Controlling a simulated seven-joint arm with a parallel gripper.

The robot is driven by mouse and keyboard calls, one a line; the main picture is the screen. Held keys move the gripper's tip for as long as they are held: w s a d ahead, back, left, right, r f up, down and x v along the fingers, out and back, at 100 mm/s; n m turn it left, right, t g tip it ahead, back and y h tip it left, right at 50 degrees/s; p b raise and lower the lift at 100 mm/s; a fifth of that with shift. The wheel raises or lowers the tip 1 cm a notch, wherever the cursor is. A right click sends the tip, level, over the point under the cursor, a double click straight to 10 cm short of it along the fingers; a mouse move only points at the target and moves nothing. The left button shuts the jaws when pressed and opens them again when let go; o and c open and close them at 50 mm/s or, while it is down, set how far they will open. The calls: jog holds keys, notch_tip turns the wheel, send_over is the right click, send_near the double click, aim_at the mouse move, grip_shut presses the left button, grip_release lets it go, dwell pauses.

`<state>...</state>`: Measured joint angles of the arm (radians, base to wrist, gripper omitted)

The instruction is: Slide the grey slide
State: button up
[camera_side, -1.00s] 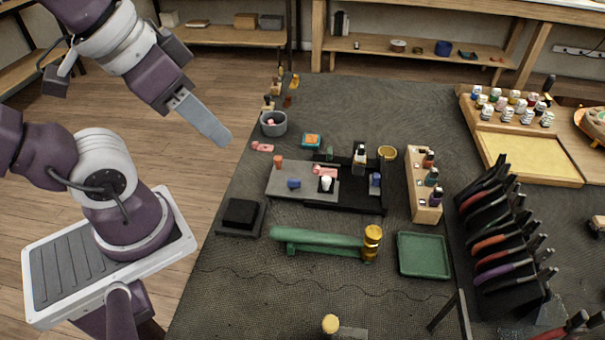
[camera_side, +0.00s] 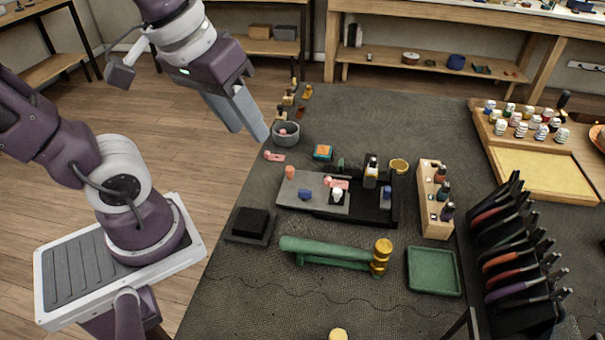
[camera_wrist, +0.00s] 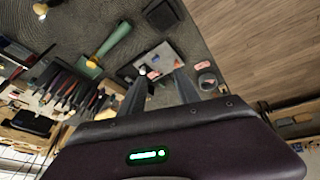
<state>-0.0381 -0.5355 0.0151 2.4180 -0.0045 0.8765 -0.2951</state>
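The grey slide (camera_side: 288,192) is a flat grey plate on a black base (camera_side: 372,211), covering its left part. Blue, pink and white small parts stand on or beside the plate. The slide also shows in the wrist view (camera_wrist: 166,62), beyond my fingers. My gripper (camera_side: 256,134) is in the air at the upper left of the table, apart from the slide. In the wrist view my gripper (camera_wrist: 160,82) has its two fingers spread, with nothing held between them.
A black block on a pad (camera_side: 250,222) lies left-front, a green-handled tool (camera_side: 330,251) in front. A wooden bottle holder (camera_side: 433,205) and green tray (camera_side: 433,272) are to the right.

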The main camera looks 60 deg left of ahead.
jog(key=w+a+f+n+g, duration=0.3)
jog(key=w+f+n, duration=0.1)
jog(key=w+n, duration=0.35)
jog(key=n+g, duration=0.1)
jog(key=n, duration=0.4)
send_near(290, 168)
jog(key=shift+s+d+f, duration=0.1)
jog(key=shift+s+d, duration=0.05)
jog(key=shift+d, duration=0.05)
jog(key=shift+n, duration=0.75)
jog(key=f, duration=0.8)
jog(key=shift+w+a+f, duration=0.1)
jog(key=shift+w+a, duration=0.15)
jog(key=shift+w, duration=0.05)
grip_shut()
